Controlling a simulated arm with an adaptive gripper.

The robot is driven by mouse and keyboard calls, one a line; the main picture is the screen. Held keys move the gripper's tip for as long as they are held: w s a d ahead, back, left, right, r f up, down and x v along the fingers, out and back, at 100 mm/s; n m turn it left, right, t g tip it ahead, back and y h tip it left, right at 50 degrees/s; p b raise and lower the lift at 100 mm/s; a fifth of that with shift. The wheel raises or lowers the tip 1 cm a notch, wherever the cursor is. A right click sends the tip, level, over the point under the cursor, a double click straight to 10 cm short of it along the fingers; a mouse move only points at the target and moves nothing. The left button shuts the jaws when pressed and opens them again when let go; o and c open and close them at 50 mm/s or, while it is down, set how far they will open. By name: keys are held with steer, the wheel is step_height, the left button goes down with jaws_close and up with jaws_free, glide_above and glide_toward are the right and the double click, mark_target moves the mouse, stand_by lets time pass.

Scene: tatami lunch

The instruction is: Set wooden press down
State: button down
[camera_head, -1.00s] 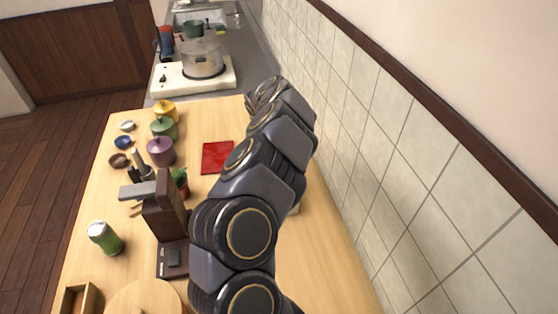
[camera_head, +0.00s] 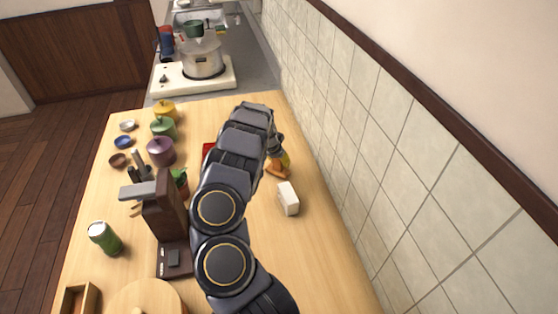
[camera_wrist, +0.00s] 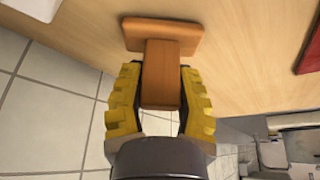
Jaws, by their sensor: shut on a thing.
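The wooden press (camera_wrist: 163,33) is an orange-brown wooden piece with a wide flat plate and a block-shaped handle. In the wrist view my gripper (camera_wrist: 160,95) has its yellow ridged fingers on both sides of the handle, shut on it. In the head view the press (camera_head: 278,171) shows at the right side of the counter, near the tiled wall, below my gripper (camera_head: 280,158). The plate is close to the wooden counter top (camera_head: 320,235); I cannot tell whether it touches.
A white block (camera_head: 288,198) stands just in front of the press. A red board (camera_head: 208,150) is partly hidden behind my arm. Coloured pots (camera_head: 160,151), a dark brown machine (camera_head: 168,215) and a green can (camera_head: 104,237) stand left. The front right counter is clear.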

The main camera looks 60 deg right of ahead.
steer(key=shift+f, duration=0.2)
steer(key=shift+f, duration=0.15)
steer(key=c, duration=0.8)
jaws_free()
steer(key=v, duration=1.2)
steer(key=shift+r, duration=0.25)
